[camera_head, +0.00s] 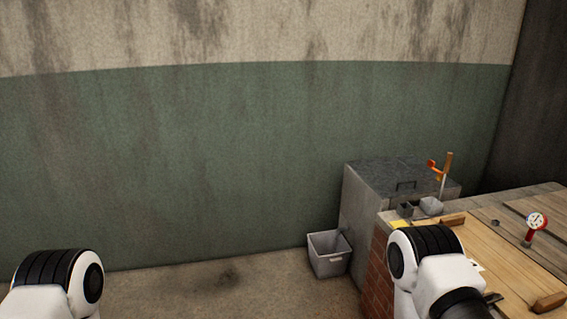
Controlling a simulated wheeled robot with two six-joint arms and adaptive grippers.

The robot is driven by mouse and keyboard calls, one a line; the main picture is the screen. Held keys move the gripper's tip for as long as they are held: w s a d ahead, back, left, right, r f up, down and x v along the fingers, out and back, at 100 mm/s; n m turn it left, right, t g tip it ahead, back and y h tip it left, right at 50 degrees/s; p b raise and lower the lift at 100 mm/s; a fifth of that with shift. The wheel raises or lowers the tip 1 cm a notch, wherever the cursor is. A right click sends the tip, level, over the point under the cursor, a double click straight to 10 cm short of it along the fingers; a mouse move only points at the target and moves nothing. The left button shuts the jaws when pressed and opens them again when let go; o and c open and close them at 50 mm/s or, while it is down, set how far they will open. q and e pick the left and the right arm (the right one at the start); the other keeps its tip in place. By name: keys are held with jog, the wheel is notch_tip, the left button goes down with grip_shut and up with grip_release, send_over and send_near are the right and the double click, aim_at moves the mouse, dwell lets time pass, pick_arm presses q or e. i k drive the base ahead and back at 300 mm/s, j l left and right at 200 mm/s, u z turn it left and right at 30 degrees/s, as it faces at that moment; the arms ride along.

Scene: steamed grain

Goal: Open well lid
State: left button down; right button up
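No thing in view is plainly marked as a well lid. Wooden boards (515,262) lie over the top of a brick-sided structure (378,275) at the lower right. They have wooden bars on them, one at the near edge (549,303). Behind it, a grey box (362,212) has a flat dark lid (380,172) with a small handle, lying shut. Parts of my two arms show at the bottom left and bottom right; the right arm covers part of the boards. Neither gripper shows.
Small grey containers (431,206) and an orange-handled tool (437,168) are near the grey box. A grey bin (329,254) stands on the floor. The floor at the left is clear, with a wall behind.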

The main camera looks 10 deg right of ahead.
aim_at(389, 177)
jog(key=i+j+z, duration=0.1)
jog(key=i+z, duration=0.3)
jog(key=i+j+z, duration=0.4)
jog(key=i, duration=0.2)
jog(key=i+j+z, duration=0.3)
jog(key=i+z, duration=0.15)
jog(key=i+j+z, duration=0.4)
jog(key=j, duration=0.15)
